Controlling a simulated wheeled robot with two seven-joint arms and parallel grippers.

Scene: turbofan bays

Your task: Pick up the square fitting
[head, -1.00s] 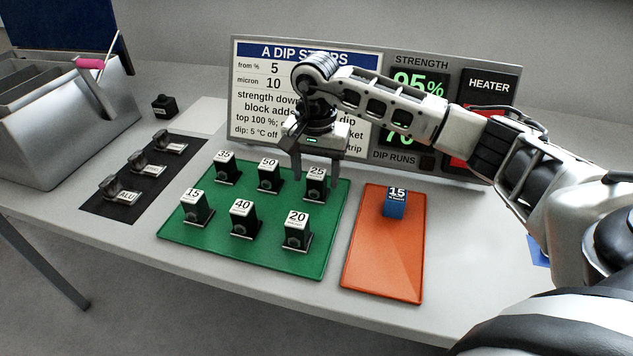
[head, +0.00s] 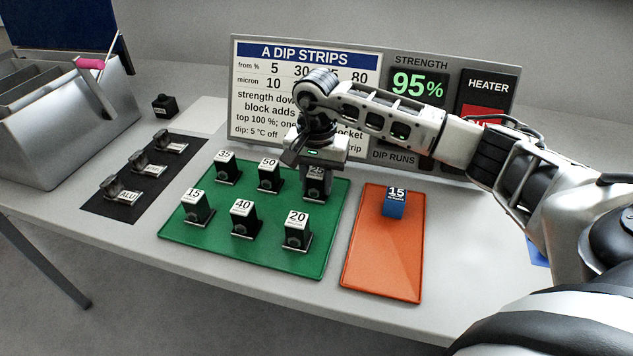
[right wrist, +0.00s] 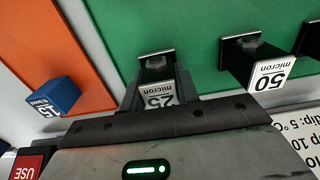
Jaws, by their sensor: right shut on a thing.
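My right gripper (head: 316,180) points down at the back right of the green mat (head: 270,262), with its fingers shut on the black block marked 25 micron (right wrist: 158,74). In the head view the gripper partly covers this block (head: 316,187). It stands upright at its place on the mat; I see no clear lift. No label reads "square fitting", so I cannot tell by name which piece that is. Several like black blocks share the mat, among them the 50 block (head: 268,176) and the 20 block (head: 297,232). My left gripper is not in view.
An orange mat (head: 382,260) with a blue block marked 15 (head: 394,203) lies to the right. A black mat (head: 122,210) with small labelled pieces and a grey metal bin (head: 60,140) are at left. A sign board (head: 250,95) stands close behind the gripper.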

